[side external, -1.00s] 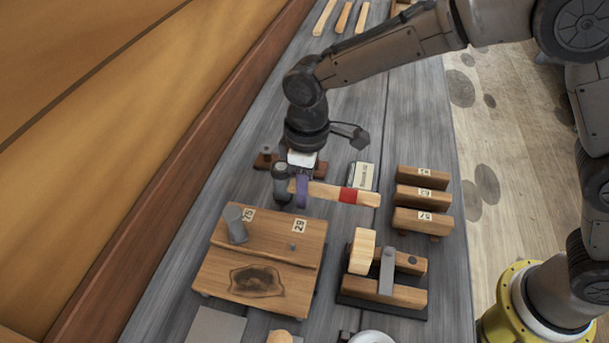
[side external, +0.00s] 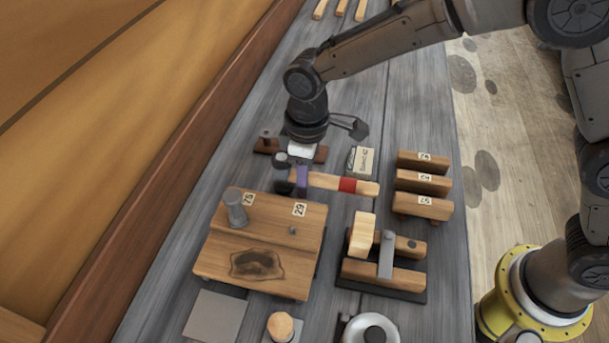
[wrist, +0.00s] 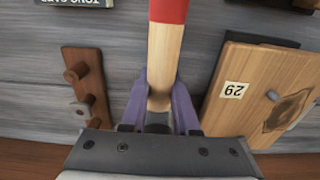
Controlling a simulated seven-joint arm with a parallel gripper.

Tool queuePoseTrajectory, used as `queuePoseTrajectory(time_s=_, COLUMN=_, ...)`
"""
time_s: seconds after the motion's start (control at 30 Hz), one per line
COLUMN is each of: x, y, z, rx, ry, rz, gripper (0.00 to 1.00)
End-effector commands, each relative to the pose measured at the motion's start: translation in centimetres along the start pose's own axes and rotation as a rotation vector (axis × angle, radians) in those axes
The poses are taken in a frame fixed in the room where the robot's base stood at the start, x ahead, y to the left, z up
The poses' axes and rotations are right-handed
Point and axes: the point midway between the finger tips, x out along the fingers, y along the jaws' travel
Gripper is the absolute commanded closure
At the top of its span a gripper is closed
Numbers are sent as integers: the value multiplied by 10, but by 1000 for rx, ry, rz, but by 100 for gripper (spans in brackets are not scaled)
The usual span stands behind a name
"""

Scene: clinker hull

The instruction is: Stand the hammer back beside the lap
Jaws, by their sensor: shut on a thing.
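The hammer (side external: 328,181) has a pale wooden handle with a red band and a dark head (side external: 283,187). My gripper (side external: 301,178) is shut on the handle close to the head. The handle lies roughly level and points right, just behind the lap board. In the wrist view the purple fingers of my gripper (wrist: 160,105) flank the hammer handle (wrist: 165,60); the head is mostly hidden. The lap board (side external: 265,238) has a step across it, tags 25 and 29, and a dark patch. A grey metal piece (side external: 235,208) stands on it near tag 25.
A small dark-wood rack with pegs (wrist: 85,85) is behind my gripper. A labelled card block (side external: 361,161) stands behind the handle. Several tagged wooden blocks (side external: 422,206) are to the right. A wooden clamp-like fixture (side external: 385,268) sits in front. A grey plate (side external: 215,316) lies at front left.

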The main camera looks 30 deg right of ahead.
Motion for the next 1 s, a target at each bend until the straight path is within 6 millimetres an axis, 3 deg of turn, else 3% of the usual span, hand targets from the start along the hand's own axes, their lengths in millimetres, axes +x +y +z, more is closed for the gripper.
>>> queuePoseTrajectory(time_s=0.3, x=4, y=0, z=-1, rx=0, ry=5, rz=1, gripper=100)
queuePoseTrajectory(time_s=0.33, x=4, y=0, z=-1, rx=0, ry=5, rz=1, gripper=66)
queuePoseTrajectory(time_s=0.5, x=4, y=0, z=-1, rx=0, ry=3, rz=1, gripper=36)
queuePoseTrajectory(time_s=0.8, x=5, y=0, z=1, rx=0, ry=-4, rz=-1, gripper=36)
queuePoseTrajectory(time_s=1.0, x=-14, y=0, z=-1, rx=0, ry=1, rz=0, gripper=36)
